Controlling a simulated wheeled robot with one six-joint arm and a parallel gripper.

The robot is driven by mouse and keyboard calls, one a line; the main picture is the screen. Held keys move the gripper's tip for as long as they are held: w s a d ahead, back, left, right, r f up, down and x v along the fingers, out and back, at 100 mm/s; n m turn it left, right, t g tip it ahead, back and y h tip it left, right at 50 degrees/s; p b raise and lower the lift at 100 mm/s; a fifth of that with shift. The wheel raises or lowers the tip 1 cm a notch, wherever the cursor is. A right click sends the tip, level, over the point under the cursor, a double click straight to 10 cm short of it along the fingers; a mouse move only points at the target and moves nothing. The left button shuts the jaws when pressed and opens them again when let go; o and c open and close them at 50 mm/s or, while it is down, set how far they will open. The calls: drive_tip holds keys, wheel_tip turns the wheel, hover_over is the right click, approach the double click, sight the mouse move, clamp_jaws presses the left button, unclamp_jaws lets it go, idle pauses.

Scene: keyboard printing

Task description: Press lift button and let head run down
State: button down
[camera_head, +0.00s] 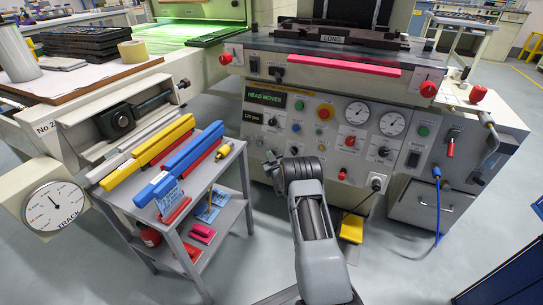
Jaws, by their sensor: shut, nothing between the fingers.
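A control panel (340,130) faces me on the front of a large machine. Its dark display (265,96) reads "HEAD MOVES" in green. My gripper (271,163) is shut and empty at the lower left of the panel, mostly hidden by my wrist. I cannot tell whether it touches anything.
A grey cart (185,238) with yellow and blue bars stands close on the left. A red bar (344,65) runs above the panel beneath a "LONG" label. A blue hose (437,205) hangs at right. A yellow pedal (352,228) is on the floor.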

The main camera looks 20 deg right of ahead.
drive_tip(key=shift+r, duration=0.1)
idle(0.4)
drive_tip(key=shift+s+a+r+p, duration=0.15)
drive_tip(key=shift+s+a+p, duration=0.35)
drive_tip(key=shift+s+a, duration=0.05)
